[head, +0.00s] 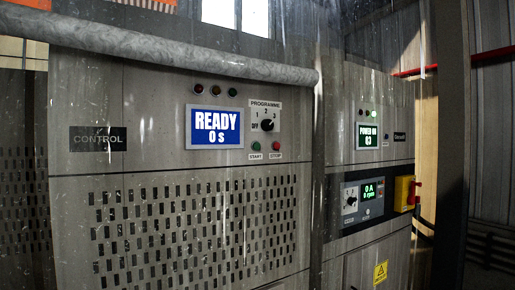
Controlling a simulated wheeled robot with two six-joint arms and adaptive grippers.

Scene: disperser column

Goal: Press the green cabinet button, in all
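The green button (256,146) sits on the grey control cabinet (150,166), above a START label and left of a red button (276,145) with a STOP label. The black programme knob (267,125) is above them, with marks OFF, 1, 2 and 3 around it. The blue display (214,126) to the left reads READY 0 s. Neither of my grippers is in view, and nothing touches the green button.
A grey pipe (170,50) crosses the cabinet's upper front. A second cabinet at the right has a POWER ON display (367,135), a lower panel (360,201) and a red-and-yellow switch (406,193). A dark post (452,150) stands farther right.

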